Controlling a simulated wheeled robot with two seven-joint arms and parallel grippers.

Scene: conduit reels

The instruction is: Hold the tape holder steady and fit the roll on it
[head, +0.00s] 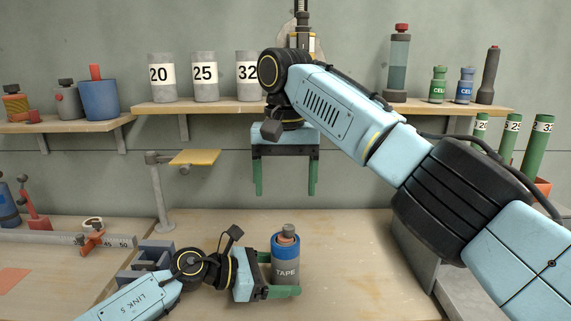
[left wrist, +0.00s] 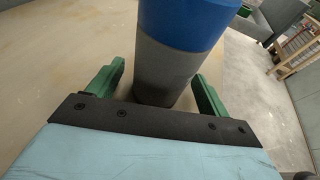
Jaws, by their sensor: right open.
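The tape holder (head: 287,262) is an upright grey and blue cylinder marked TAPE, with a brownish knob on top, standing on the bench. My left gripper (head: 283,274) has one finger on either side of its lower part. In the left wrist view the holder (left wrist: 172,55) is between the green fingers, with a narrow gap at the left finger; contact at the right finger is unclear. My right gripper (head: 286,188) is open and empty, pointing down above and behind the holder.
A yellow plate (head: 195,158) on a grey post stands left of my right gripper. Grey blocks (head: 140,262) lie beside my left arm. Grey cylinders numbered 20, 25 and 32 (head: 205,77) stand on the shelf (head: 215,107). The bench right of the holder is clear.

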